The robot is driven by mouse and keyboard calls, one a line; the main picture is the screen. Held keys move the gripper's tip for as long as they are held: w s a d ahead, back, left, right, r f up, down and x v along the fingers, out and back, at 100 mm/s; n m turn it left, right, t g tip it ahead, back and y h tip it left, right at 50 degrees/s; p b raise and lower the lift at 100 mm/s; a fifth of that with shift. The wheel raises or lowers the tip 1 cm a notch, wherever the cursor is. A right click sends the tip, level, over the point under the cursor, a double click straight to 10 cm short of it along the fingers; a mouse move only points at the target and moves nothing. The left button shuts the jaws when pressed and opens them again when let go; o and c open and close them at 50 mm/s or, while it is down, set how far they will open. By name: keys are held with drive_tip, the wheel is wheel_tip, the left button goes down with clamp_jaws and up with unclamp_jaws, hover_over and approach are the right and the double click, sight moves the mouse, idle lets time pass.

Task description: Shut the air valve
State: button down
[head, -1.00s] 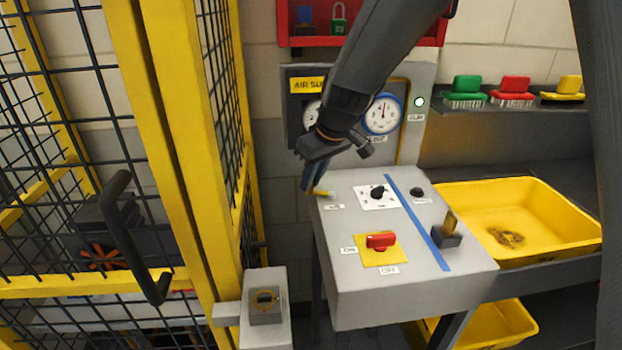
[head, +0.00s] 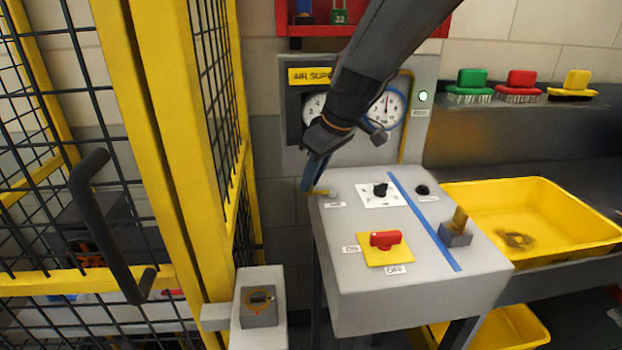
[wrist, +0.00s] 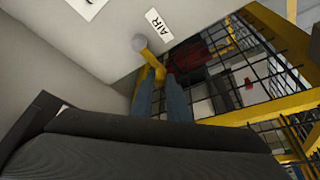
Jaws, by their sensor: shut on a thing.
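The air valve is a short yellow lever (head: 320,191) on a round grey pivot at the far left corner of the grey console (head: 350,290). The lever points left, out past the console's edge. In the wrist view the lever (wrist: 152,60) runs from its pivot, beside the AIR label (wrist: 158,22), to between my fingertips. My gripper (head: 307,187) reaches down from above, its blue fingers shut on the lever's outer end. The fingers hide part of the lever in both views.
The console also bears a black knob (head: 380,190), a red switch (head: 385,239) and a brass-coloured key piece (head: 458,222). The air supply panel (head: 420,140) with two gauges stands behind. A yellow mesh fence (head: 175,160) is close on the left. A yellow tray (head: 590,230) lies right.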

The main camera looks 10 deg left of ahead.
sight(322, 204)
drive_tip(key=c, duration=1.7)
unclamp_jaws()
drive_tip(key=shift+r, duration=0.1)
drive_tip(key=b+v, duration=0.1)
drive_tip(key=v, duration=0.6)
drive_tip(key=shift+s+d+r, duration=0.1)
drive_tip(key=shift+r, duration=0.2)
